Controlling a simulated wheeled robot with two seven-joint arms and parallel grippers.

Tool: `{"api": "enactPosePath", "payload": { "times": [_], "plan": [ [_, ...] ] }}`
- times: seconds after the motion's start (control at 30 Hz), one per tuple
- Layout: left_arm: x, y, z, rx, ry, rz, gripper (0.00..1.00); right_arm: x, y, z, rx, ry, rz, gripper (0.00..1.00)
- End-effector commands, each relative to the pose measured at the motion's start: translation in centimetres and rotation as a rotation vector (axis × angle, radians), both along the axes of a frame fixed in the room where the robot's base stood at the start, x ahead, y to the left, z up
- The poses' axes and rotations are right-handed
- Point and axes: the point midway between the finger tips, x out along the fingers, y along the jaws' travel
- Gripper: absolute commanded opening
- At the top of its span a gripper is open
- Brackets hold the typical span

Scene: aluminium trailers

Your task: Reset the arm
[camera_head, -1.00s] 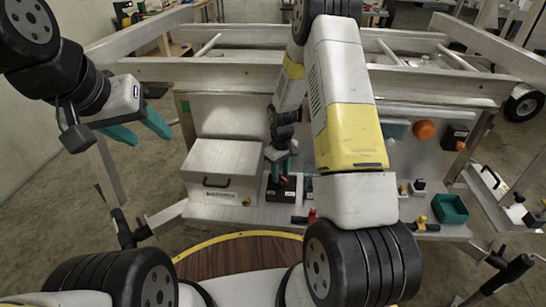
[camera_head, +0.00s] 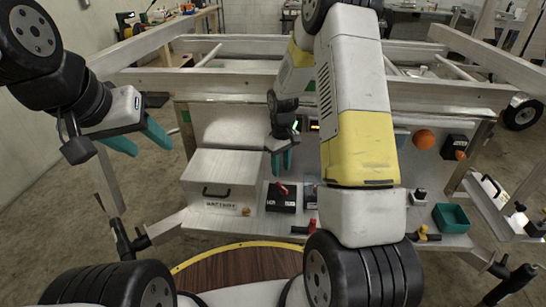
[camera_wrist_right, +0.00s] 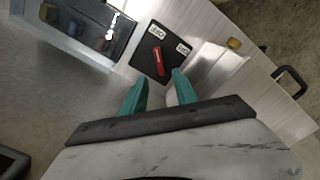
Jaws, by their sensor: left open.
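My left gripper (camera_head: 139,139) is open and empty in the air at the left of the head view. My right gripper (camera_head: 281,161) hangs above a black square switch (camera_head: 271,203) with a red handle (camera_head: 282,189), apart from it. In the right wrist view my right gripper (camera_wrist_right: 158,78) has its two teal fingers apart with nothing between them. The black switch (camera_wrist_right: 145,66) there shows its red handle (camera_wrist_right: 157,61) and two small white labels just beyond the fingertips.
A white battery box (camera_head: 232,170) stands left of the switch. A green tray (camera_head: 451,218), an orange ball-like knob (camera_head: 424,139) and a red-and-black part (camera_head: 311,222) are on the panel. Aluminium trailer beams (camera_head: 240,83) cross behind. Air around my left gripper is clear.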

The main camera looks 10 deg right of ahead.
Motion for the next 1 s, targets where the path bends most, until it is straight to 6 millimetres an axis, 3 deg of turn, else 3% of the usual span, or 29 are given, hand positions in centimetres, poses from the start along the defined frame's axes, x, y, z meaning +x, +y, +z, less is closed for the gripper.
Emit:
{"api": "enactPosePath", "payload": {
  "times": [0.23, 0.33, 0.47, 0.67, 0.8, 1.0],
  "plan": [
    [0.0, 0.0, 0.0, 0.000, 0.000, 0.000, 0.52, 0.0, 0.0, 0.3, 0.001, -0.003, -0.003, 0.35],
    [0.0, 0.0, 0.0, 0.000, 0.000, 0.000, 0.52, -0.2, 0.0, 2.1, 0.005, -0.023, -0.020, 0.35],
    [0.0, 0.0, 0.0, 0.000, 0.000, 0.000, 0.52, -1.2, 0.0, 7.3, 0.024, -0.081, -0.071, 0.35],
    [0.0, 0.0, 0.0, 0.000, 0.000, 0.000, 0.52, -5.1, 0.2, 16.5, 0.073, -0.184, -0.174, 0.35],
    [0.0, 0.0, 0.0, 0.000, 0.000, 0.000, 0.52, -8.9, 0.4, 21.7, 0.115, -0.256, -0.242, 0.35],
    [0.0, 0.0, 0.0, 0.000, 0.000, 0.000, 0.52, -15.2, 0.8, 27.0, 0.188, -0.352, -0.330, 0.35]
  ]
}}
